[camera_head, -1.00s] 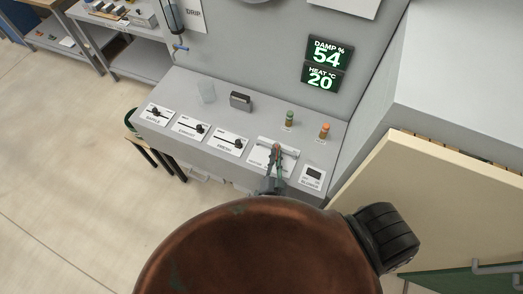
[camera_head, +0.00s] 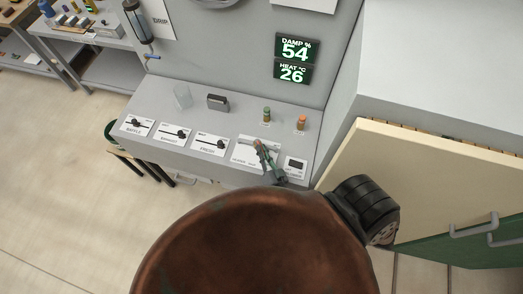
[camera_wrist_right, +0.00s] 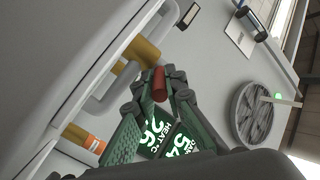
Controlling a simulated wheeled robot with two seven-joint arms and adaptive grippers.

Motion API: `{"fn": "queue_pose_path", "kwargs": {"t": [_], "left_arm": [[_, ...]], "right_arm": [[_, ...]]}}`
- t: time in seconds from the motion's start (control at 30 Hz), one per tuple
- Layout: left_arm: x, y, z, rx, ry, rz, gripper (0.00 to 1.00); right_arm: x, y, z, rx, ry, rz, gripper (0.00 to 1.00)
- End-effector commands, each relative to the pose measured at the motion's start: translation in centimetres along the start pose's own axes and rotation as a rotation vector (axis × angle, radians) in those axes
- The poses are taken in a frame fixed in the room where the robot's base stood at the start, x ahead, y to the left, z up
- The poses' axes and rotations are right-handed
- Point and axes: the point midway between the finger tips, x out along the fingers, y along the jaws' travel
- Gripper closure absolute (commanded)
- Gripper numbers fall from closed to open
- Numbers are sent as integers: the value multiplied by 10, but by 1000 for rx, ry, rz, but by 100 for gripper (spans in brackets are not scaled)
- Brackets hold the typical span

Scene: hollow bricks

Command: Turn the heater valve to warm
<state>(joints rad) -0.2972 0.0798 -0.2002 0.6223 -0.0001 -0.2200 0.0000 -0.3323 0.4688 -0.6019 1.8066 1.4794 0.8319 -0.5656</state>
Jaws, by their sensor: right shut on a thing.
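The heater valve's lever (camera_head: 258,145) stands on a white labelled plate (camera_head: 243,157) on the grey sloping console. My right gripper (camera_head: 264,156) reaches it from the front and is shut on it. In the right wrist view the lever's red round end (camera_wrist_right: 159,84) shows between the fingertips of the right gripper (camera_wrist_right: 160,97). The lever leans to the left in the head view; the gripper hides much of it, and the plate's lettering is too small to read. The heat display (camera_head: 293,73) reads 26. My left gripper is not in view.
The damp display (camera_head: 296,48) reads 54. Baffle (camera_head: 137,124), exhaust (camera_head: 172,134) and fresh (camera_head: 211,144) sliders lie left of the valve. A green-topped post (camera_head: 266,116), an orange-topped post (camera_head: 301,123) and a blower switch (camera_head: 294,166) are close by. A cream panel (camera_head: 430,175) stands right.

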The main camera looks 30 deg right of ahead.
Motion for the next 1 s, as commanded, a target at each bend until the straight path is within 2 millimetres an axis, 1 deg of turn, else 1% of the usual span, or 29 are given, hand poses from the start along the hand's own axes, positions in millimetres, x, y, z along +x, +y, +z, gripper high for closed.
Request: {"fn": "queue_pose_path", "kwargs": {"t": [0.13, 0.17, 0.4, 0.77, 0.87, 1.0], "left_arm": [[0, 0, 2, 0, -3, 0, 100], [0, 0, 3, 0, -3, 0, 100], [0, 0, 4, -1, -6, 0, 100], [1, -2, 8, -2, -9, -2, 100], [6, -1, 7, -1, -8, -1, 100], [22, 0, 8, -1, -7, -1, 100]], "right_arm": [[-1, 1, 1, -1, -2, 2, 100], [-1, 1, 1, -1, -2, 3, 88], [0, 0, 1, 0, -1, 2, 72], [0, -1, 1, 1, 6, 9, 71], [0, -3, 3, 4, 28, 40, 71], [2, -9, 11, 10, 91, 133, 71]]}}
